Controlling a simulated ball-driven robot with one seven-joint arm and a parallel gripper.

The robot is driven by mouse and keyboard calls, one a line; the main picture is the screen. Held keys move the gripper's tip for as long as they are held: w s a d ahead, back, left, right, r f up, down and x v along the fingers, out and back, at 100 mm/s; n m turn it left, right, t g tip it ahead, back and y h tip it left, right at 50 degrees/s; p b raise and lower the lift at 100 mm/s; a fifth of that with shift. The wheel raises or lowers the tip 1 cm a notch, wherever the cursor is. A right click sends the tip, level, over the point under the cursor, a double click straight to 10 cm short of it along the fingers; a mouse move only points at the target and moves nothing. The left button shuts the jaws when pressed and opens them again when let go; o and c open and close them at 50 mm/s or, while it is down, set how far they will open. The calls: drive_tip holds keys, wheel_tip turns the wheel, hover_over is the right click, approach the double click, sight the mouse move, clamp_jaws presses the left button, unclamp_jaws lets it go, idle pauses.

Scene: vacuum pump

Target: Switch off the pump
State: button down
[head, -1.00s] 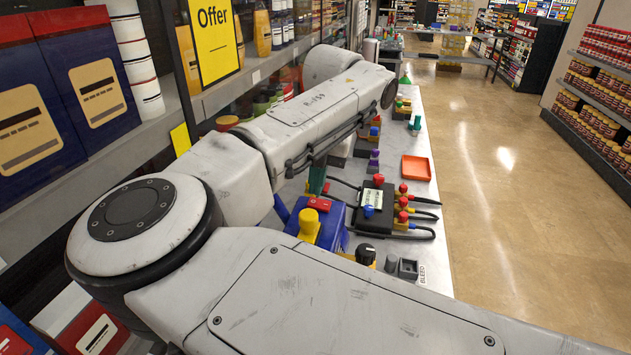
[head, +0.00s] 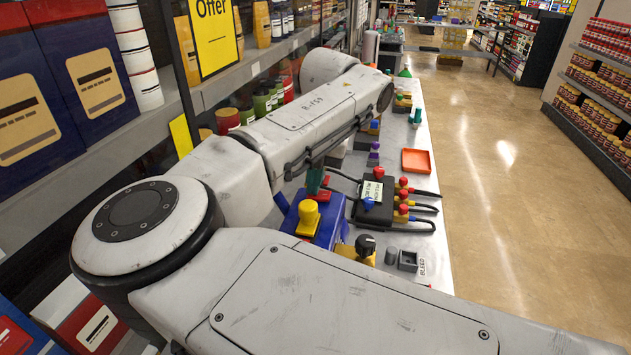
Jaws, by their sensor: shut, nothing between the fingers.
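The pump (head: 327,225) looks like a blue box on the bench with a yellow cap (head: 308,217) on top. A red part (head: 319,189), perhaps its switch, shows behind the cap, partly covered by my forearm. I cannot tell which way it is set. A green piece (head: 314,180) stands beside it, close under the forearm. My arm bends at the left, and its forearm passes above the far side of the pump. My gripper is hidden behind the arm.
A black box (head: 375,212) with red and blue knobs, a label and black hoses is right of the pump. A black knob (head: 365,244) on a yellow base and a grey box (head: 408,261) are nearer. An orange tray (head: 416,161) lies farther back. Shelves line the left; the right aisle floor is clear.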

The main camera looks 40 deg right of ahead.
sight(331, 200)
drive_tip(key=shift+s+d+f, duration=0.1)
drive_tip(key=shift+s+f, duration=0.05)
drive_tip(key=shift+s+d, duration=0.4)
drive_tip(key=shift+s, duration=0.15)
drive_tip(key=shift+r, duration=0.3)
drive_tip(key=shift+w+r, duration=0.1)
drive_tip(key=shift+r, duration=0.1)
wheel_tip(331, 200, up, 13)
drive_tip(key=s+b, duration=0.1)
drive_tip(key=b, duration=0.1)
drive_tip(key=shift+s+d+r, duration=0.15)
drive_tip(key=shift+s+d, duration=0.15)
drive_tip(key=shift+d, duration=0.15)
